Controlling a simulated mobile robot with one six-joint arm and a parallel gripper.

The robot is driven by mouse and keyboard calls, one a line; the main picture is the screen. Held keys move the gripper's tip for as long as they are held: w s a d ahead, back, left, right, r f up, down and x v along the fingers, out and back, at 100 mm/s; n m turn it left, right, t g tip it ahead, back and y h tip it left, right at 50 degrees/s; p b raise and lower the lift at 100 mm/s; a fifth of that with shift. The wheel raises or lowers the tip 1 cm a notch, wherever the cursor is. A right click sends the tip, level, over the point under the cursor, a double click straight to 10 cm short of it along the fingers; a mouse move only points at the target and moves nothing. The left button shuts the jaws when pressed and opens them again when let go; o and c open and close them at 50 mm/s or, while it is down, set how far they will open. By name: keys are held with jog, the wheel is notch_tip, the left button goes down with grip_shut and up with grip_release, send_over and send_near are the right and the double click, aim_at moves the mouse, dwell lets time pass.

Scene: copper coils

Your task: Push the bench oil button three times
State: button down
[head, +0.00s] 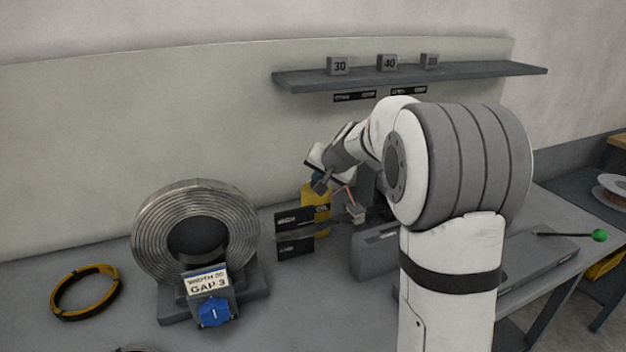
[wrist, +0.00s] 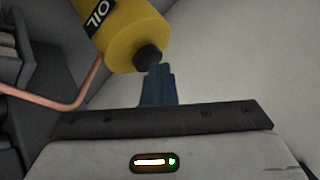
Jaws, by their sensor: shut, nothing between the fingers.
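The yellow oil can (head: 312,195) stands at the back of the bench, partly hidden by my arm. In the wrist view the yellow can (wrist: 125,35) carries a black OIL label, and a black round button (wrist: 148,57) sits on its end. My gripper (wrist: 160,70) is shut and empty; its blue fingertips lie at the right edge of the button in the picture. I cannot tell whether they touch it. In the head view my gripper (head: 319,184) is just above the can, and the button is hidden there.
A copper pipe (wrist: 70,104) bends away beside the can. Dark sign plates (head: 295,232) stand in front of it. A large coil (head: 155,230) on a stand with a blue knob (head: 214,311) is at left. A shelf (head: 300,80) with numbered blocks hangs above.

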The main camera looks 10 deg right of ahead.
jog(key=shift+r+p, duration=0.95)
jog(key=shift+r, duration=0.3)
notch_tip(320, 180, up, 5)
jog(key=p, duration=0.3)
jog(key=shift+p, duration=0.3)
jog(key=shift+s, duration=0.1)
dwell(1.8)
